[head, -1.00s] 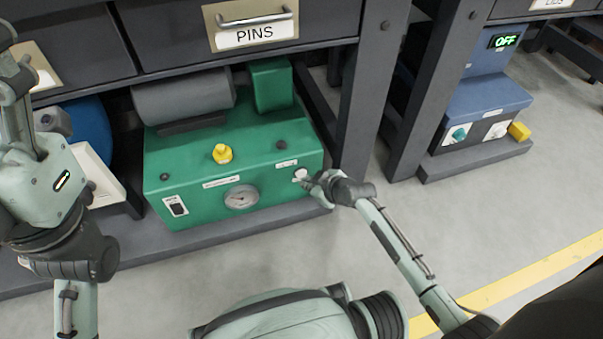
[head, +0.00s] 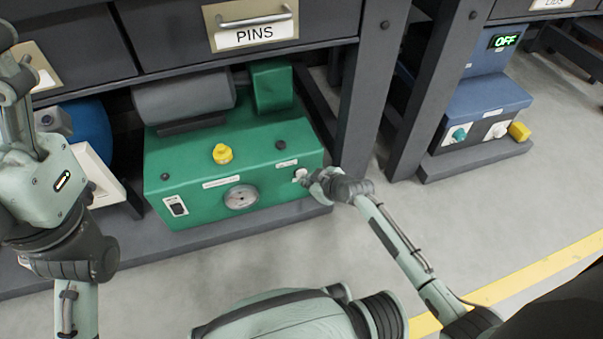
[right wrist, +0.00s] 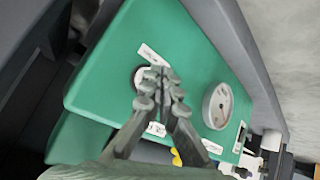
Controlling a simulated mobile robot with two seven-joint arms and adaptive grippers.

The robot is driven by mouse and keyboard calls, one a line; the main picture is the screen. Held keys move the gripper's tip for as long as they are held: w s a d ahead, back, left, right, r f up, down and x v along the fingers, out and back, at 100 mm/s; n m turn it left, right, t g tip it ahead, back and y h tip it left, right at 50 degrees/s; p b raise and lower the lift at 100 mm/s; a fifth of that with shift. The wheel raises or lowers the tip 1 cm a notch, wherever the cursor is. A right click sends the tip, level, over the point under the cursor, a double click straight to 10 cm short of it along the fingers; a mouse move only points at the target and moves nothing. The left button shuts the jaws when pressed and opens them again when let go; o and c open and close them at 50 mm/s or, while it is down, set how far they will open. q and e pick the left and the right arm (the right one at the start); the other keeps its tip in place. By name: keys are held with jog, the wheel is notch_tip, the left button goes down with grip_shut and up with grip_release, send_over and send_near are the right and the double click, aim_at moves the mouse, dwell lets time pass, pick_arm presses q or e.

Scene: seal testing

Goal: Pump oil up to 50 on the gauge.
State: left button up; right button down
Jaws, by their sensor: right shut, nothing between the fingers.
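The green pump unit (head: 270,145) sits on a low shelf under the workbench. The needle is too small to read. My right gripper (head: 310,180) is shut and empty, its tips at the button. In the right wrist view the closed fingertips (right wrist: 156,76) overlap the button (right wrist: 138,78); I cannot tell if it is pressed in. The gauge (right wrist: 217,106) also shows there. My left arm shows at the left, but its gripper is not in view.
A yellow knob (head: 222,154) is on the pump's top, and a dark switch (head: 178,207) is at its front left. The bench leg (head: 365,105) stands right of the pump. A blue unit (head: 487,105) reading OFF is farther right. The floor in front is clear.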

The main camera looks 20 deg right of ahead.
jog(key=shift+w, duration=0.4)
dwell(0.6)
jog(key=shift+s+p, duration=0.6)
jog(key=shift+s, duration=0.2)
jog(key=shift+s, duration=0.1)
jog(key=s+p, duration=0.3)
jog(key=s, duration=0.1)
jog(key=shift+s, duration=0.4)
